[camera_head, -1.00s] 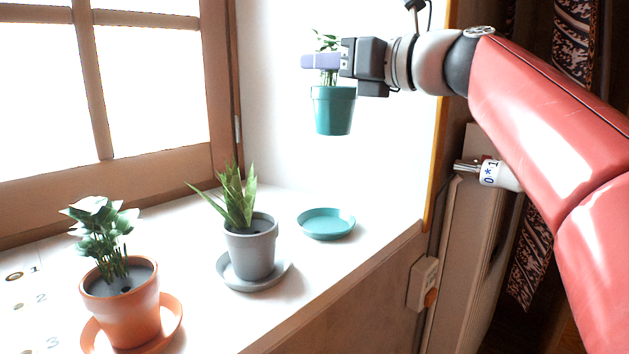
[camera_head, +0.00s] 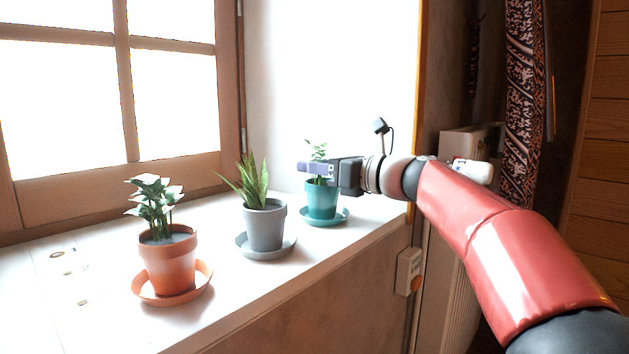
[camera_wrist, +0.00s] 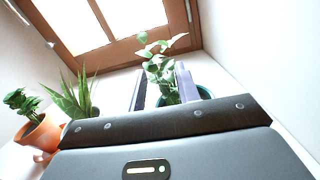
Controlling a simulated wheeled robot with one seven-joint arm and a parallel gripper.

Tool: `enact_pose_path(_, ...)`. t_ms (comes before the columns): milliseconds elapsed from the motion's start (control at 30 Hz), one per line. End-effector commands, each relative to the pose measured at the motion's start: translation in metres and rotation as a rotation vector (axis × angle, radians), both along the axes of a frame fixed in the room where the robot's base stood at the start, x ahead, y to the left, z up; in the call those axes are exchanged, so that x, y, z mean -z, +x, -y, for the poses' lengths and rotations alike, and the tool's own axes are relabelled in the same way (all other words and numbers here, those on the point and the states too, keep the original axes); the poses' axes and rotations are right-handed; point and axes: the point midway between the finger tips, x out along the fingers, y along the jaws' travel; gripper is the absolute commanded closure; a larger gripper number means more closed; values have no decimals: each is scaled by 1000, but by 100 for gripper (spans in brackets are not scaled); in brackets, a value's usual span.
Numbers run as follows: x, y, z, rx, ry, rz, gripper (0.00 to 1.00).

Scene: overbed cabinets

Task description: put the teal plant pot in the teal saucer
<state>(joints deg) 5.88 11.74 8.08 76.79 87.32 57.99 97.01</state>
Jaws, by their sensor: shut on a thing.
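The teal plant pot (camera_head: 322,201) stands upright at the right end of the sill, with its green plant (camera_head: 317,152) rising above my gripper. It is over the teal saucer (camera_head: 338,217), whose rim shows around the pot's base. Pot and saucer look in contact or nearly so; I cannot tell which. My gripper (camera_head: 315,169) comes in level from the right and is shut on the teal plant pot at its upper part. In the wrist view the plant (camera_wrist: 160,68) stands between the two fingers, with the pot's teal rim (camera_wrist: 205,92) partly hidden.
A grey pot (camera_head: 264,227) in a grey saucer stands left of the teal one. An orange pot (camera_head: 168,262) in an orange saucer is further left. The window frame (camera_head: 228,80) is behind, and the sill's front edge is open.

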Motion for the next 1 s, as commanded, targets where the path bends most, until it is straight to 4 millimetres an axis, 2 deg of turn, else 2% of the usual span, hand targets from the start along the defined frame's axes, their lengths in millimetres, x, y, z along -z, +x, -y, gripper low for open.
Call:
enact_pose_path(367,3,-1,0,-1,1,3,100)
enact_pose_path(400,3,-1,0,0,0,1,63)
enact_pose_path(533,3,-1,0,0,0,1,46)
enact_pose_path(867,-2,-1,0,0,0,2,46)
enact_pose_path(1000,1,-9,16,4,0,2,46)
